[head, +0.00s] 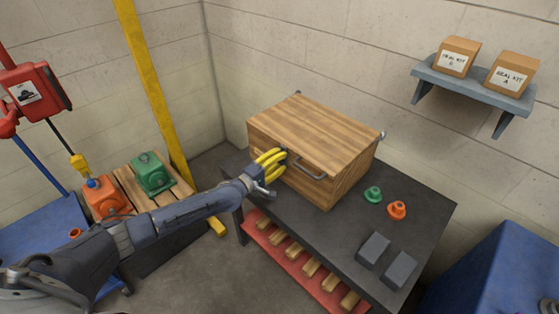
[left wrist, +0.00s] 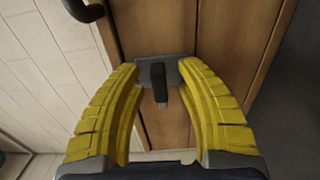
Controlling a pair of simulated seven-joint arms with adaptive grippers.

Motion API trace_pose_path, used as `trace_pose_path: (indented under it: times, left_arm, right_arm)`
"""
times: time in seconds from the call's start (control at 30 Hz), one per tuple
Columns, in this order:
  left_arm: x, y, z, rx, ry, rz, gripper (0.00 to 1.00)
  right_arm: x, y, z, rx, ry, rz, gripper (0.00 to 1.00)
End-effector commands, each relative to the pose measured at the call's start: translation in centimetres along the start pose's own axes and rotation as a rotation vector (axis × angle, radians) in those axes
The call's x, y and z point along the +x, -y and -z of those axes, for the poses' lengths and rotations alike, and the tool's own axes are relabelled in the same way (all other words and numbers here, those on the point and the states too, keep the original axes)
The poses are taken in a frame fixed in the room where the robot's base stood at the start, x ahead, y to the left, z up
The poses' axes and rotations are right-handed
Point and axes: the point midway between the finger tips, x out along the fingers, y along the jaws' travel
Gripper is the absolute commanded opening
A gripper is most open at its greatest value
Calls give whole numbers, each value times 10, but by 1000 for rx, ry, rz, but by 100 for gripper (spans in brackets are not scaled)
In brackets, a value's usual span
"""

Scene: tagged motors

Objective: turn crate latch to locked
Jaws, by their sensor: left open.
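The wooden crate (head: 305,135) stands on a dark table, lid down, with a grey handle (head: 305,170) on its front face. My left gripper (head: 276,161), with yellow fingers, is at the left part of that front face. In the left wrist view the crate latch (left wrist: 159,82) is a dark grey plate with a black lever that points down in the picture. The open yellow fingers stand on either side of the lever, apart from it. In the head view the gripper hides the latch. My right gripper is not in view.
On the dark table (head: 330,232) a green knob (head: 373,194), an orange knob (head: 397,210) and two grey blocks (head: 386,260) lie right of the crate. Green (head: 152,173) and orange (head: 104,198) motors sit at the left. A wall shelf (head: 475,84) holds two boxes.

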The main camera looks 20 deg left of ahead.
Motion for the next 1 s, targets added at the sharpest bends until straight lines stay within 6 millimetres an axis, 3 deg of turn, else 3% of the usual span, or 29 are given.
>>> trace_pose_path:
  times: [0.33, 0.67, 1.0]
  left_arm:
    - [2, 0, 0, 0, 0, -1, 39]
    - [2, 0, 0, 0, 0, -1, 1]
    - [2, 0, 0, 12, -1, -1, 0]
  right_arm:
    - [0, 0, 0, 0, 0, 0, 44]
    - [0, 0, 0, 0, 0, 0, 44]
    - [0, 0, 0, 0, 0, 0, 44]
